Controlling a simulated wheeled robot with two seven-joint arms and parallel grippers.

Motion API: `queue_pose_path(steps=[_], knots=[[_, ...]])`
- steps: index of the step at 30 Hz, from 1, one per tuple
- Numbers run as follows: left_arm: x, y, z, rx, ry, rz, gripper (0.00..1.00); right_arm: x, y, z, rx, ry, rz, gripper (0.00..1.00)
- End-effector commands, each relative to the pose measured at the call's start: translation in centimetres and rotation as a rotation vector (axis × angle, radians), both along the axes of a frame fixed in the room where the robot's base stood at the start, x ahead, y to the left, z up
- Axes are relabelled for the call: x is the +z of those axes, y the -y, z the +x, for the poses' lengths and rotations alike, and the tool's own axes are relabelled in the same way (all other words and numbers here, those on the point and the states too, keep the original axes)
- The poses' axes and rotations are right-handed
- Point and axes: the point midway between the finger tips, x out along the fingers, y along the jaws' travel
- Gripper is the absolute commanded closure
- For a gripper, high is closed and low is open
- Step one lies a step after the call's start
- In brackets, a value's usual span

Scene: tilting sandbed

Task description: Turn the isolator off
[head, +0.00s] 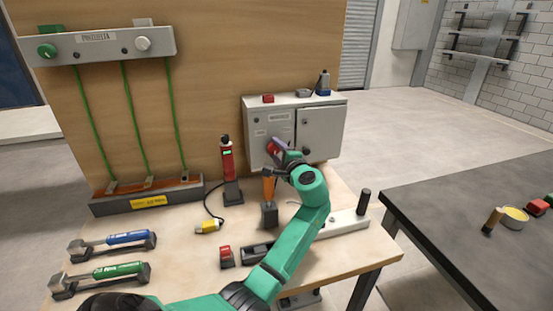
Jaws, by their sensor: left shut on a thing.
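A grey cabinet, which looks like the isolator box (257,122), stands at the back of the wooden bench. A dark red handle (274,147) sticks out from the lower part of its left door. My left gripper (282,154) is at this handle and appears shut on it. The gripper's dark fingers and the green wrist hide part of the handle, so its exact angle is hard to read. A small dark knob shows on the right door. My right gripper is not in view.
An orange-topped tool (268,187) stands close beside my left wrist. A red device (228,165) with a cable stands left of it. Blue (126,238) and green (118,270) handled tools lie at the left. A dark table (470,220) is at the right.

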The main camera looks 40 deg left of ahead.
Motion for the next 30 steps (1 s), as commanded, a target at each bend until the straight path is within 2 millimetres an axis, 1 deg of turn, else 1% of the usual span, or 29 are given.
queue_pose_path(steps=[1, 3, 9, 15, 22, 30], knots=[[-0.7, 0.0, 0.0, 0.001, 0.032, -0.028, 1.0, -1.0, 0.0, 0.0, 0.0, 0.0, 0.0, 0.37], [-0.8, 0.0, 0.0, 0.001, 0.086, -0.068, 1.0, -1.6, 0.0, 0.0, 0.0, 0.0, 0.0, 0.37], [-0.7, 0.0, -0.1, 0.001, 0.237, -0.173, 1.0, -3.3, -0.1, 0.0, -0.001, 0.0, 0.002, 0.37], [-0.7, 0.0, -0.1, 0.003, 0.363, -0.263, 1.0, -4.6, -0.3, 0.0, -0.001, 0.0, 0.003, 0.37], [-0.5, 0.0, -0.1, 0.003, 0.459, -0.33, 1.0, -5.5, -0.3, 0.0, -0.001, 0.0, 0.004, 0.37], [-0.4, -0.1, -0.2, 0.005, 0.502, -0.362, 1.0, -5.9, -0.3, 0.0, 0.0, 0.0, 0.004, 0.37]])
